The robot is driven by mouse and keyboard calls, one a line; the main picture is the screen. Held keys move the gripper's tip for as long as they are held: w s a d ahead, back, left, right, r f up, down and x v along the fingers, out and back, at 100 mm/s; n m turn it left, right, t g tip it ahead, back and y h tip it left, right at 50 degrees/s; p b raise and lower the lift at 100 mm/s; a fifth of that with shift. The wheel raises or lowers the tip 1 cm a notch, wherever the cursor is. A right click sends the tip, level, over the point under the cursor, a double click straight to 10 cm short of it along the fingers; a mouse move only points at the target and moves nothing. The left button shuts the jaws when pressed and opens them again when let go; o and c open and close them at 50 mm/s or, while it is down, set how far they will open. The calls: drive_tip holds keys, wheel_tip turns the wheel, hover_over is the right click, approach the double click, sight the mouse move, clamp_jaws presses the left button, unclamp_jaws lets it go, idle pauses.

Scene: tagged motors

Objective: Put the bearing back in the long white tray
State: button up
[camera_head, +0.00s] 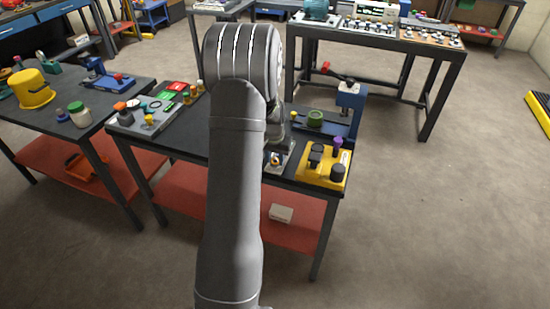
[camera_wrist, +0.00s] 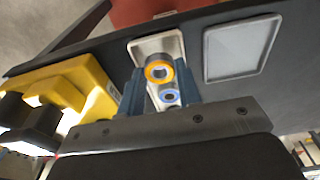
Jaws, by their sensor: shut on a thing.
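The bearing (camera_wrist: 159,71), a ring with an orange face and a dark centre, is between the fingertips of my gripper (camera_wrist: 159,68) in the wrist view. My gripper is shut on it. The long white tray (camera_wrist: 150,46) lies beyond and beneath it, partly hidden by the fingers. A blue-faced ring (camera_wrist: 171,97) shows nearer the palm, in line with the tray. I cannot tell whether the bearing touches the tray. In the head view the tray (camera_head: 285,165) shows at the front of the dark bench with an orange ring at it; my arm hides most of the gripper.
A yellow block with black knobs (camera_head: 323,168) stands just right of the tray. A blue vise-like fixture (camera_head: 350,98) stands behind it. A shallow square white-rimmed tray (camera_wrist: 242,47) lies beside the long tray. A grey fixture (camera_head: 140,121) is on the bench's left.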

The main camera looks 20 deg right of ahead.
sight(274, 165)
drive_tip(key=shift+f, duration=0.55)
drive_tip(key=o, duration=0.9)
wheel_tip(274, 165, up, 13)
drive_tip(key=s+a, duration=0.1)
drive_tip(key=f, duration=0.8)
drive_tip(key=w+d+f, duration=0.1)
drive_tip(key=f, duration=0.4)
drive_tip(key=shift+r, duration=0.25)
